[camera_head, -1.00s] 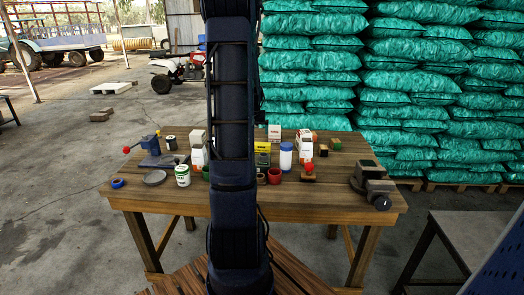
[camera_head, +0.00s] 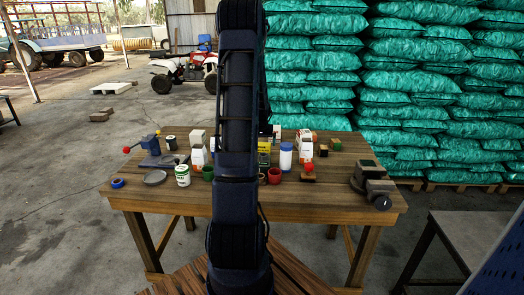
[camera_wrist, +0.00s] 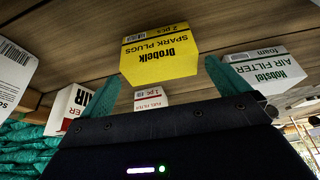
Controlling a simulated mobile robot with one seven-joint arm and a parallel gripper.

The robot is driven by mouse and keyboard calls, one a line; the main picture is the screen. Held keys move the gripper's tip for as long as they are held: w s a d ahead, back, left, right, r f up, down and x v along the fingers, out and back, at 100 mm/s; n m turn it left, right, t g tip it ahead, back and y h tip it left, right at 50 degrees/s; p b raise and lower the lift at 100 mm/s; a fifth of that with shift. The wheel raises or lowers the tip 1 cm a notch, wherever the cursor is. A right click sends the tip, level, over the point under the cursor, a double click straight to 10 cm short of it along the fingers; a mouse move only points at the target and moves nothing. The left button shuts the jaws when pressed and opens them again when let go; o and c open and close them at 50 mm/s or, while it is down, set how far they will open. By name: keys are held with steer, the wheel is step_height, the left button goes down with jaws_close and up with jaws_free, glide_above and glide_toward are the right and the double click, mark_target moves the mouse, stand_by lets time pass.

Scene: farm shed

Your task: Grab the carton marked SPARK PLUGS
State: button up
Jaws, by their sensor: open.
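The yellow carton marked SPARK PLUGS (camera_wrist: 158,52) shows upside down in the wrist view, near the top middle, with its printed face towards me. In the head view it is partly hidden behind my arm, and a strip of yellow (camera_head: 264,146) shows at the arm's right edge. My gripper (camera_wrist: 163,70) is open, with its two teal fingers spread to either side of the carton's width in the picture. I see nothing held between them. I cannot tell how far the fingertips are from the carton. The gripper is hidden in the head view.
In the wrist view an AIR FILTER carton (camera_wrist: 262,69) is close by the right finger. A FUEL FILTER carton (camera_wrist: 151,98) and another white carton (camera_wrist: 72,106) are near the left finger. The wooden table (camera_head: 240,205) also bears cups, cans and a vise.

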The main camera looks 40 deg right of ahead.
mark_target(262, 144)
steer(key=shift+x, duration=2.35)
steer(key=shift+s+a+f, duration=0.1)
steer(key=shift+a, duration=0.1)
steer(key=shift+c, duration=0.4)
steer(key=c, duration=0.9)
steer(key=shift+o, duration=0.2)
